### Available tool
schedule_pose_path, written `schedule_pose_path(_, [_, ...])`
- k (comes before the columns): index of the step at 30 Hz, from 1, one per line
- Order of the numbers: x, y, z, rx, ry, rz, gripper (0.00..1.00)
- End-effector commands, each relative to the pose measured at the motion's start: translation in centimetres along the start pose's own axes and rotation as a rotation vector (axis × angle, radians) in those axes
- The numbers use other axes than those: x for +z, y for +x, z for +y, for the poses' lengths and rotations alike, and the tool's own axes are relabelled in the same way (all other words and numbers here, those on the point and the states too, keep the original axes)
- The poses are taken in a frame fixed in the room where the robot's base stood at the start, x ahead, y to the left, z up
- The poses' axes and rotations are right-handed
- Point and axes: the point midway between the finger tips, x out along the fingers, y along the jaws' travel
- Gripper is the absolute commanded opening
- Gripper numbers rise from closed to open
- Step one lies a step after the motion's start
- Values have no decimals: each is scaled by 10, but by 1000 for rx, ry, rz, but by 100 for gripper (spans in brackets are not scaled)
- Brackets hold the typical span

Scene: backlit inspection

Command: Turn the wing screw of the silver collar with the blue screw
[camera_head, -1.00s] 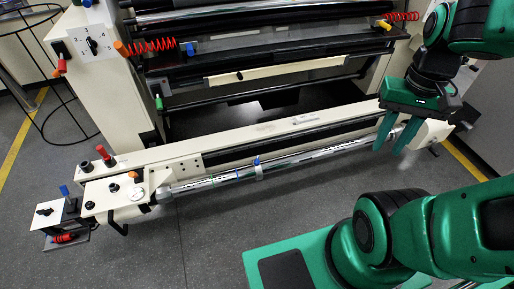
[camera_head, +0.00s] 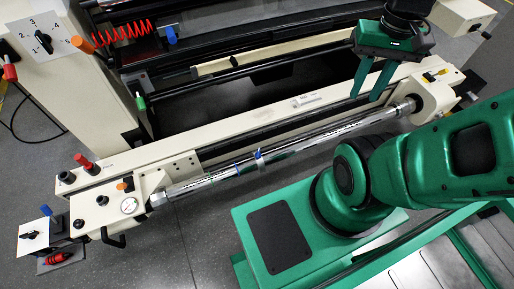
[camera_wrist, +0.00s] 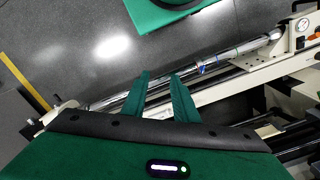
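The silver collar (camera_head: 260,162) sits around the bright metal shaft, left of its middle. Its blue wing screw (camera_head: 257,153) points up. In the wrist view the collar's blue screw (camera_wrist: 201,69) is small and its shape cannot be made out. My gripper (camera_head: 365,98) is open and empty, with its fingers pointing down above the cream beam, well right of the collar. In the wrist view the two green fingers (camera_wrist: 160,76) are spread apart, and the collar lies beyond them to the right.
The shaft (camera_head: 330,132) runs between end housings along the cream beam (camera_head: 130,162). A blue band (camera_head: 237,169) is left of the collar. A gauge (camera_head: 129,206) and red knob (camera_head: 84,161) are at the left end. A red coiled hose (camera_head: 123,33) hangs behind. Dark floor lies in front.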

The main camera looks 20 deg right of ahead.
Motion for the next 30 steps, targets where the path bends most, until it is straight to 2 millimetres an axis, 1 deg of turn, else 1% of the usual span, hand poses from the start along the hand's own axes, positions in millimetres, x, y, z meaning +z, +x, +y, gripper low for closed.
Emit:
schedule_pose_path(3, [0,0,0,0,-1,0,27])
schedule_pose_path(5, [8,-3,4,-4,-12,9,27])
schedule_pose_path(7, [5,-2,4,0,-48,12,27])
schedule_pose_path(8, [2,-1,2,4,-73,11,27])
schedule_pose_path(11, [-15,8,-7,25,-210,10,27])
schedule_pose_path(14, [-38,22,-20,50,-416,8,27])
schedule_pose_path(18, [-71,50,-44,81,-745,2,27])
schedule_pose_path(21, [-91,72,-64,97,-981,-6,27])
schedule_pose_path(26, [-116,114,-99,114,-1360,-21,27])
schedule_pose_path(30, [-130,157,-131,116,-1691,-35,27])
